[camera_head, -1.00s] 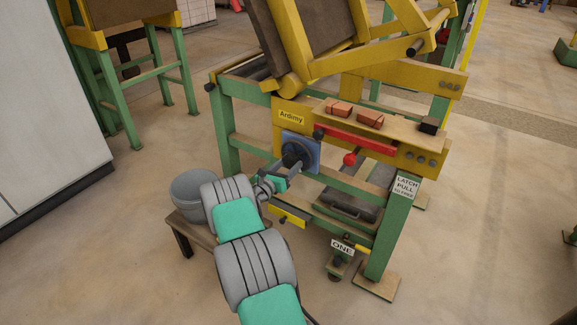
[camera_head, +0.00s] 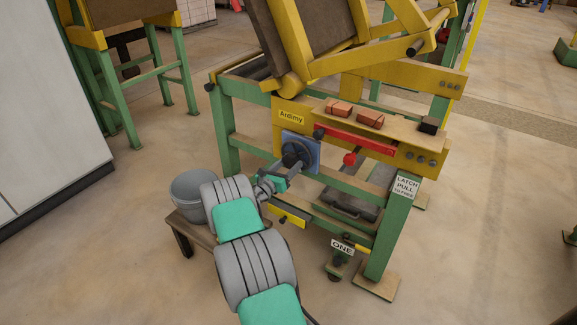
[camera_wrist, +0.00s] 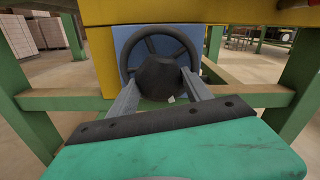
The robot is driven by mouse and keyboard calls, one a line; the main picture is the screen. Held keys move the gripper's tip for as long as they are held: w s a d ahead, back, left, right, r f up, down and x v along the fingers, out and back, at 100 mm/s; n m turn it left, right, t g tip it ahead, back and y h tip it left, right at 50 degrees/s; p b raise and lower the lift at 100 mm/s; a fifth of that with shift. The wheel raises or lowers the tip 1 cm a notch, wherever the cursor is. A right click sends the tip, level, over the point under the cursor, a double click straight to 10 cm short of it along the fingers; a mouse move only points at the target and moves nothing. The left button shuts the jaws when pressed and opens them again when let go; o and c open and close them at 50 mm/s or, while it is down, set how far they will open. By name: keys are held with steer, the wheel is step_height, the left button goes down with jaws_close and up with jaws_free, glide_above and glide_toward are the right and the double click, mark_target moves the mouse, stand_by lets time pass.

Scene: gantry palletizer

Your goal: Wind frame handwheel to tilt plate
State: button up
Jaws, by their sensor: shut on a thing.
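The dark handwheel (camera_head: 294,149) sits on a blue square plate (camera_head: 313,158) on the front of the green and yellow frame. In the wrist view the wheel's rim (camera_wrist: 130,52) shows behind a dark, blunt hub or knob (camera_wrist: 160,77). My gripper (camera_wrist: 160,84) is shut on this hub or knob, one grey finger on each side. In the head view my gripper (camera_head: 279,177) reaches the wheel from the front left, and its fingertips are hard to make out. The brown tilt plate (camera_head: 312,38) stands steeply tilted in yellow arms on top of the frame.
A wooden shelf (camera_head: 398,126) right of the wheel holds reddish blocks (camera_head: 370,119). Below it are a red bar (camera_head: 354,139) and red knob (camera_head: 349,158). A grey bucket (camera_head: 193,192) stands on a low bench (camera_head: 186,227) left of my arm.

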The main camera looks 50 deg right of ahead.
steer(key=o, duration=1.3)
steer(key=shift+o, duration=0.2)
steer(key=a+p, duration=0.1)
steer(key=a, duration=0.6)
steer(key=shift+s+a, duration=0.35)
steer(key=shift+a, duration=0.05)
